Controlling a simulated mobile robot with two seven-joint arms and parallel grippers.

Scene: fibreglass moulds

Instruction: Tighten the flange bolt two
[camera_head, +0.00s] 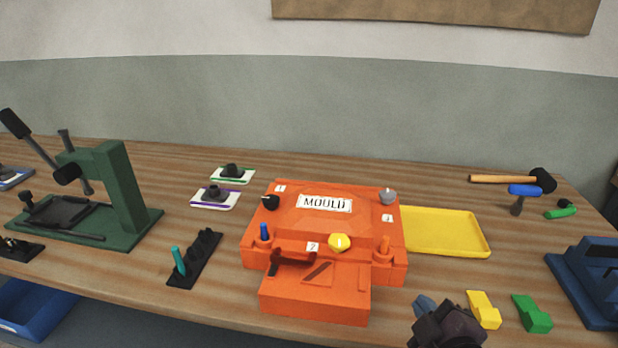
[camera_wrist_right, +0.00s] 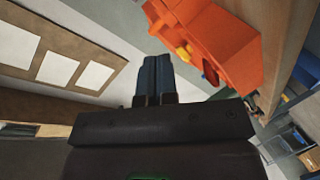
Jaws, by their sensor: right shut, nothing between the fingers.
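The orange mould (camera_head: 300,225) stands in the middle of the bench with a "MOULD" label on top. A yellow knob-like bolt head (camera_head: 340,242) sits at its front, just right of the tag marked 2 (camera_head: 313,246). My right gripper (camera_head: 424,303) is at the front edge of the bench, right of the mould and apart from it. In the right wrist view its two blue fingers (camera_wrist_right: 155,78) are together with nothing between them. The mould (camera_wrist_right: 225,42) and a yellow part (camera_wrist_right: 184,52) show beyond the fingertips. My left gripper is not in view.
A black knob (camera_head: 270,202), grey knob (camera_head: 388,197), blue peg (camera_head: 264,232) and orange peg (camera_head: 385,246) stand on the mould. A yellow tray (camera_head: 447,231) is right of it. Yellow (camera_head: 483,309) and green (camera_head: 532,313) blocks lie close beside my right gripper. A green press (camera_head: 122,195) stands left.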

